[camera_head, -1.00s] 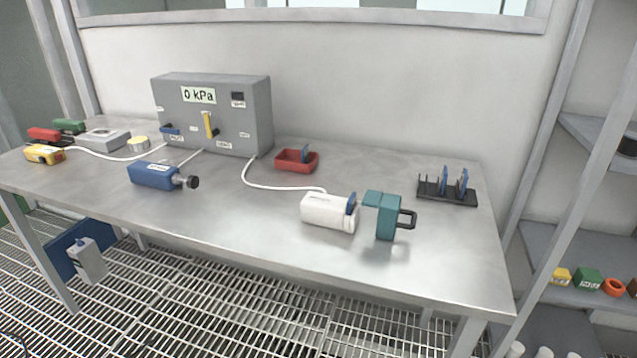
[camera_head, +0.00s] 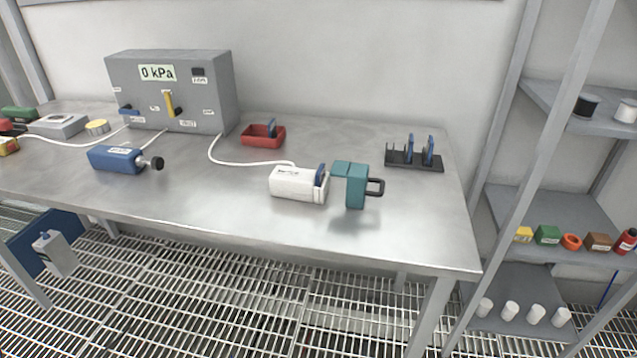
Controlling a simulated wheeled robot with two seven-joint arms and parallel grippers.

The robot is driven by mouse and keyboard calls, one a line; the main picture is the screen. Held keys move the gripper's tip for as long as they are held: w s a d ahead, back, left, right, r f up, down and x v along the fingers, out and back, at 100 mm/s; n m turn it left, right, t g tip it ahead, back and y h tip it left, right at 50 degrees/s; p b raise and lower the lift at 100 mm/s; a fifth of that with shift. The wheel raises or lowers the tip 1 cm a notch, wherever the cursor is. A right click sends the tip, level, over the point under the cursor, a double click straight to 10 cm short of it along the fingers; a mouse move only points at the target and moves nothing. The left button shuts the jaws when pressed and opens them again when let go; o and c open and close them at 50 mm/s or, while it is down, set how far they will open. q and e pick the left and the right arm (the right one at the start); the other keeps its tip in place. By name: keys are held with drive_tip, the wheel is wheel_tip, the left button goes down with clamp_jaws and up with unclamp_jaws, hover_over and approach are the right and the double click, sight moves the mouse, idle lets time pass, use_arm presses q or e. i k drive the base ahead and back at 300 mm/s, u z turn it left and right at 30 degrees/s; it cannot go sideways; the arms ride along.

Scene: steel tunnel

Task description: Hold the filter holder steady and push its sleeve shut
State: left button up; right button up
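The filter holder is a white cylinder-like body (camera_head: 291,184) lying on the steel table, with a white hose at its back. A blue filter piece (camera_head: 320,176) stands up at its right end. A teal sleeve-like part with a black handle (camera_head: 356,187) stands just right of it; whether the two touch I cannot tell. Neither of my grippers is in the head view.
The table (camera_head: 230,215) has clear room in front of the holder. A grey pressure box (camera_head: 170,90) reads 0 kPa. A red tray (camera_head: 262,137), a black rack (camera_head: 413,160) and a blue cylinder (camera_head: 117,159) stand around. Shelves (camera_head: 545,205) are at right.

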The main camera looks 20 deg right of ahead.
sight(357, 179)
drive_tip(key=u, duration=0.35)
drive_tip(key=k, duration=0.85)
drive_tip(key=z, duration=3.1)
drive_tip(key=i, duration=0.1)
drive_tip(key=u, duration=2.3)
drive_tip(key=i, duration=0.9)
drive_tip(key=z, duration=0.1)
drive_tip(key=k, duration=1.2)
drive_tip(key=u, duration=0.7)
drive_tip(key=i, duration=1.05)
drive_tip(key=z, duration=0.5)
drive_tip(key=i, duration=0.7)
drive_tip(key=z, duration=0.7)
